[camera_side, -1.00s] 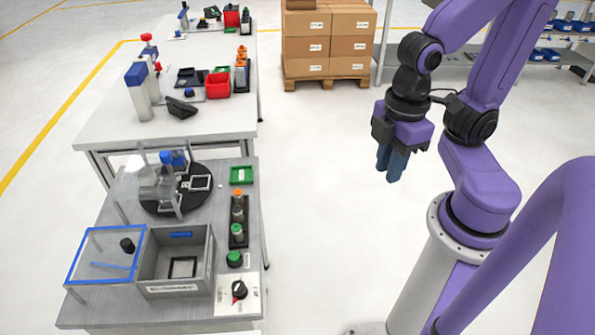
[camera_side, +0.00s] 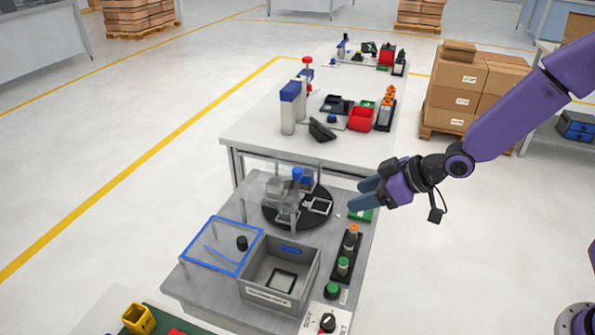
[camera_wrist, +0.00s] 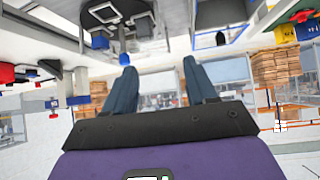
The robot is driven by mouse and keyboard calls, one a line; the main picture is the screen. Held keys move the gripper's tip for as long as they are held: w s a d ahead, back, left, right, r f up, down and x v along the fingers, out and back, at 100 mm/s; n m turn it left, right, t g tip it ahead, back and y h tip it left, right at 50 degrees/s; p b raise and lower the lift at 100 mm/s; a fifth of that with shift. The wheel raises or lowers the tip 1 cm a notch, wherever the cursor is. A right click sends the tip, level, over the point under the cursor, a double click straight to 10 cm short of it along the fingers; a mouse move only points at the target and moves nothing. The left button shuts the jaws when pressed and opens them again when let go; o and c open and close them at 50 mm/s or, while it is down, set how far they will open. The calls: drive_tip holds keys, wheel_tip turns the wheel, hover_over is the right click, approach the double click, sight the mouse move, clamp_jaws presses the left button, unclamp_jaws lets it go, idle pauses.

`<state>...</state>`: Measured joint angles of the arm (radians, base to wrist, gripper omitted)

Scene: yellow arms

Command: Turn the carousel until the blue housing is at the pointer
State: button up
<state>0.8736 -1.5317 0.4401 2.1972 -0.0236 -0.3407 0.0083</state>
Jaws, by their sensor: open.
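The carousel (camera_side: 310,220) is a dark round disc on the grey bench in the side view. A blue part (camera_side: 307,183), apparently the blue housing, is at its far side, partly behind clear panels. A pale square frame (camera_side: 319,205) lies on the disc's right side. I cannot make out the pointer. My gripper (camera_side: 360,197) is open and empty, right of the carousel and apart from it. In the wrist view my gripper's two blue-grey fingers (camera_wrist: 160,84) are spread with nothing between them.
Clear panels (camera_side: 277,190) stand over the carousel's left part. A green tray (camera_side: 361,215) is near my fingers. A black rack (camera_side: 347,257) with bottles, a grey bin (camera_side: 306,267) and a blue-rimmed clear cover (camera_side: 208,247) are nearer the front.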

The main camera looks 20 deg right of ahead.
sight(301, 171)
drive_tip(key=w+d+f+m+t, duration=0.2)
drive_tip(key=w+d+t, duration=0.15)
drive_tip(key=w, duration=0.65)
drive_tip(key=shift+t, duration=0.35)
drive_tip(key=x, duration=1.7)
drive_tip(key=shift+s+a, duration=0.1)
drive_tip(key=shift+a, duration=0.4)
clamp_jaws()
